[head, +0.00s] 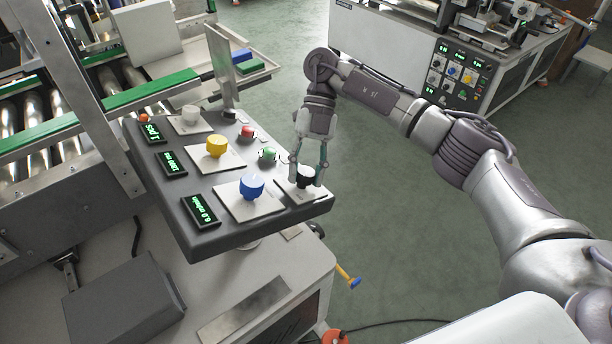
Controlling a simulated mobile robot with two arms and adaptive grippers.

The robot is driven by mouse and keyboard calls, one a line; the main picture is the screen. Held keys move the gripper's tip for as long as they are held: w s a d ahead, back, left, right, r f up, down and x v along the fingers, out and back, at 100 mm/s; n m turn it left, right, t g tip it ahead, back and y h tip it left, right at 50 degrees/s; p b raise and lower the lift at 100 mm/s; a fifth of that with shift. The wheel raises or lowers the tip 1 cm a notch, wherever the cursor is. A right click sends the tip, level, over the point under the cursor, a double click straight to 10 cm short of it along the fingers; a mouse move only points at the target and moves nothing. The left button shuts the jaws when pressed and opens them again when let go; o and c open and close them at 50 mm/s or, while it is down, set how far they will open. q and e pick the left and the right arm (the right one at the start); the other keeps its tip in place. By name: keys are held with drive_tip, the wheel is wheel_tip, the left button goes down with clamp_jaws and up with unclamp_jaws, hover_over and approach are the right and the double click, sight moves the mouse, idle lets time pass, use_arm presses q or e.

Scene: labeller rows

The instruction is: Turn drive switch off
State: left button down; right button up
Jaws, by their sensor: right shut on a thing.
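The control panel (196,221) is a dark slanted box on the labeller. A black knob (306,175) on a pale square plate sits at its right corner; I take it to be the drive switch, though its label is too small to read. My right gripper (307,178) points down from above and is shut on the black knob, with a finger at either side. The knob's pointer direction cannot be made out. My left gripper is not in view.
A blue knob (252,186), a yellow knob (217,146), a green button (267,155) and a red button (248,132) stand close by on the panel. A roller conveyor (60,115) lies at left. Open green floor (400,240) lies to the right.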

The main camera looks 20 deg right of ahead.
drive_tip(key=shift+r+n, duration=0.1)
drive_tip(key=shift+n, duration=0.3)
drive_tip(key=o, duration=1.1)
drive_tip(key=shift+o, duration=0.2)
drive_tip(key=v, duration=0.7)
drive_tip(key=shift+r, duration=0.2)
drive_tip(key=shift+w, duration=0.1)
